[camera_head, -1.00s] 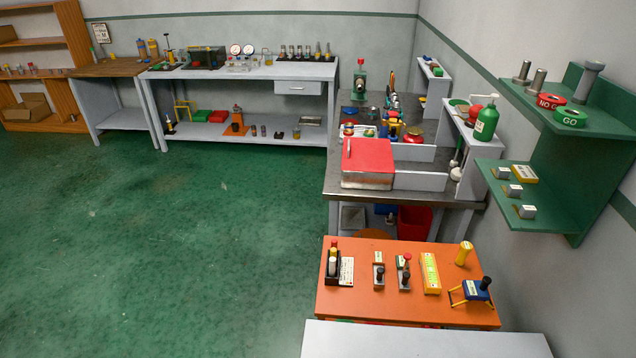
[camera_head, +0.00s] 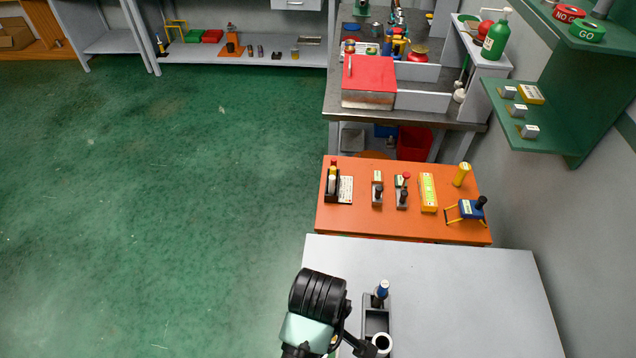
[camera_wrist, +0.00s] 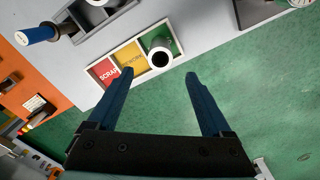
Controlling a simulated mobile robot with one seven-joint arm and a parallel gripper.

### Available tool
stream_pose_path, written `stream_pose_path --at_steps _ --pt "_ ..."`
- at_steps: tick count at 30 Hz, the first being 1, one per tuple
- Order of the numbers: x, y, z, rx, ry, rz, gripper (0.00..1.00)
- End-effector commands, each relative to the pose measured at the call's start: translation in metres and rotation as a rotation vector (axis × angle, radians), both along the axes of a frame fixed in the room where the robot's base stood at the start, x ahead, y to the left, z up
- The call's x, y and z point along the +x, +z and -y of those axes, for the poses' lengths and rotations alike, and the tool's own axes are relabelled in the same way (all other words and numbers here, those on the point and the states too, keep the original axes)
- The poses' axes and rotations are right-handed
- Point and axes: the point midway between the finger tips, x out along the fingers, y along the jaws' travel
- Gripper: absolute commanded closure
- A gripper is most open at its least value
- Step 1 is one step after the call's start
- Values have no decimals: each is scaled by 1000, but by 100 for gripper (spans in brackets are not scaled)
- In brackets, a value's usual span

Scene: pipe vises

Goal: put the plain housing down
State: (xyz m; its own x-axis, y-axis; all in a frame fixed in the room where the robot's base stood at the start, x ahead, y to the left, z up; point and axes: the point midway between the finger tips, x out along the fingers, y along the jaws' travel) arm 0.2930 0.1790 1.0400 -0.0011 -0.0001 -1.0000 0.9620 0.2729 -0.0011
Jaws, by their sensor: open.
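A dark cylinder with a pale rim and open bore, which I take for the plain housing (camera_wrist: 160,50), stands on the green section of a three-colour tray (camera_wrist: 104,73) in the wrist view. The tray's red section reads SCRAP, with a yellow one in the middle. My gripper (camera_wrist: 160,73) is open; its two blue fingers are apart with nothing held between them. The housing shows just beyond the fingertips. In the head view my arm hides most of this spot.
The table's right side is clear. An orange table (camera_head: 400,225) with several fixtures stands behind.

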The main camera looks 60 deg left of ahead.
Motion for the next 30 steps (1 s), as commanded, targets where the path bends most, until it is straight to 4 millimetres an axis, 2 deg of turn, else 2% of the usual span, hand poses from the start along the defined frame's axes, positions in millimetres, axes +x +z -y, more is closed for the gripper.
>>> stream_pose_path --at_steps 3,6,15,17,20,23,24,26,27,29,30 --pt "1 16 -1 2 0 3 16" --pt "1 23 0 1 0 1 16" --pt "2 27 -1 5 -6 6 16" --pt "12 32 -3 25 -33 36 16" --pt "52 57 -12 114 -148 157 16" --pt "118 110 -17 281 -342 360 16" --pt "146 140 -16 364 -429 454 16" --pt "184 189 -9 498 -555 591 16" --pt "205 224 -1 590 -631 679 16" --pt "231 278 14 733 -734 804 16" --pt "243 316 26 832 -794 887 16"
